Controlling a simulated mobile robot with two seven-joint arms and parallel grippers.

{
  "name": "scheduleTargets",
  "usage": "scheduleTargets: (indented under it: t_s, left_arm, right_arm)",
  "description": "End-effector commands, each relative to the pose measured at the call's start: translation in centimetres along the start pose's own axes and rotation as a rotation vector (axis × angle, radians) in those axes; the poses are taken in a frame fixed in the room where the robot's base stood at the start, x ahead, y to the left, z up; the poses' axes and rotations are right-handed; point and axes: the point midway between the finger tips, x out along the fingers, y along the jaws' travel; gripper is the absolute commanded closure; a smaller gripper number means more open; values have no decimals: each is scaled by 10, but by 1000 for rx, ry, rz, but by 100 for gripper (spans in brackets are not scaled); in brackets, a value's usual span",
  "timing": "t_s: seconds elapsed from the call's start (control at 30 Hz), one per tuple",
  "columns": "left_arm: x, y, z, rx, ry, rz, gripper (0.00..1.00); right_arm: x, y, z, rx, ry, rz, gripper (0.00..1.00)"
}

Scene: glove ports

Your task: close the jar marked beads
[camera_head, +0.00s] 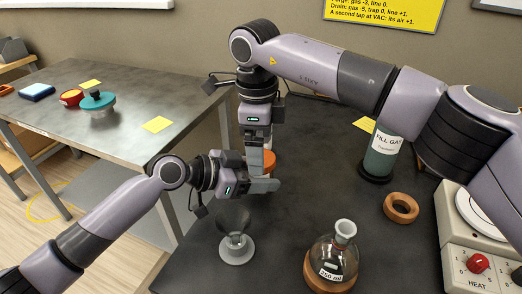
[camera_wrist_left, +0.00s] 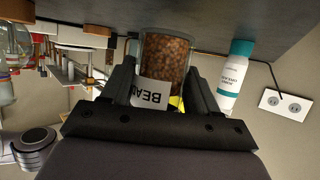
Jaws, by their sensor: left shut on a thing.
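The jar marked beads (camera_wrist_left: 163,57) is clear and filled with brown beads; its white label reads "BEA", with the rest covered. My left gripper (camera_head: 266,185) is shut on the jar, with one finger on each side in the left wrist view (camera_wrist_left: 160,82). The gripper body hides the jar's mouth there. In the head view the grippers hide most of the jar. My right gripper (camera_head: 257,158) points down just above the left one. An orange round piece (camera_head: 269,160) shows beside its fingers; it looks like a lid, but I cannot tell whether the fingers hold it.
A grey funnel-like stand (camera_head: 236,245), a labelled flask (camera_head: 333,260) and a brown ring (camera_head: 401,208) stand near on the dark bench. A fill gas cylinder (camera_head: 382,152) and a heater (camera_head: 480,245) are at the right. A side table (camera_head: 130,125) is at the left.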

Motion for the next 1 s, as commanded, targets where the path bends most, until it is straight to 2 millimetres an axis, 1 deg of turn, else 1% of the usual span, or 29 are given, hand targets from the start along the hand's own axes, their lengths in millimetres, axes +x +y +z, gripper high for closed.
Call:
scheduleTargets:
  t_s: [0.03, 0.2, 0.3, 0.4, 0.5, 0.6, 0.87, 0.9, 0.97, 1.0]
  left_arm:
    - [0, 0, -1, 0, 1, 1, 100]
    - [0, 1, 0, 0, 0, 2, 100]
    - [0, 1, 0, 0, 0, 2, 100]
    - [0, 1, 0, 0, 0, 2, 100]
    - [0, 1, 0, 0, -1, 2, 100]
    - [0, 1, 0, 0, -1, 2, 100]
    - [0, 1, 0, 0, -1, 2, 100]
    - [0, 1, 0, 0, -1, 2, 37]
    - [0, 1, 0, 0, -1, 2, 18]
    - [0, 1, 0, 0, -1, 2, 11]
  right_arm:
    - [-12, -1, 0, 1, -2, -5, 8]
    - [-50, -1, 0, 2, -1, -7, 8]
    - [-70, -1, 0, 4, -1, -7, 8]
    - [-85, -1, 0, 3, -1, -7, 8]
    - [-95, -1, -1, 4, 0, -6, 8]
    - [-100, -1, -1, 3, 0, -5, 8]
    - [-101, -1, -1, 3, 0, -4, 8]
    - [-101, -1, -1, 3, 0, -5, 8]
    - [-101, -1, -1, 3, 0, -5, 8]
    - [-101, -1, -1, 3, 0, -5, 8]
